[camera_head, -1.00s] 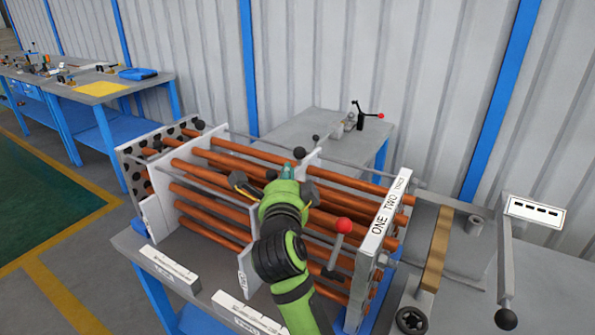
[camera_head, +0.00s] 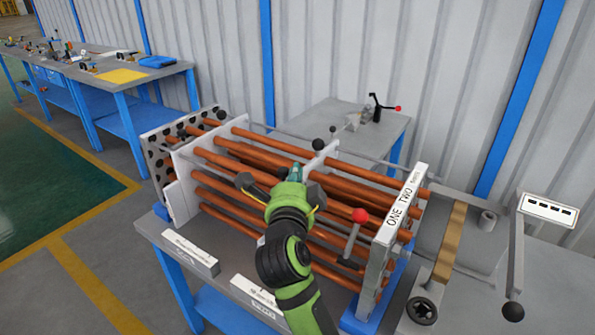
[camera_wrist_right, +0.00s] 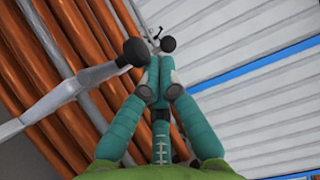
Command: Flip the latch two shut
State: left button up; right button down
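The fixture is a bank of copper-coloured tubes (camera_head: 262,152) between upright plates. Its right end plate (camera_head: 400,215) reads ONE, TWO and a third word. Black knobs (camera_head: 318,144) on grey rods show along its far side. I cannot tell which is latch two. My right gripper (camera_head: 296,173) is above the tubes, near the middle plate, its teal fingers together and empty. In the right wrist view, the fingertips (camera_wrist_right: 155,68) are close beside a black knob (camera_wrist_right: 132,51) on a grey rod; contact is unclear. Another knob (camera_wrist_right: 168,43) is beyond. My left gripper is out of view.
A red-knobbed lever (camera_head: 358,216) stands right of my right arm. White label blocks (camera_head: 190,253) lie along the bench's front. A crank handle with a black knob (camera_head: 513,311) hangs at the right. A small grey table (camera_head: 362,130) stands behind, near the corrugated wall.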

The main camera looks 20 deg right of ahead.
notch_tip(320, 180, up, 10)
dwell(0.6)
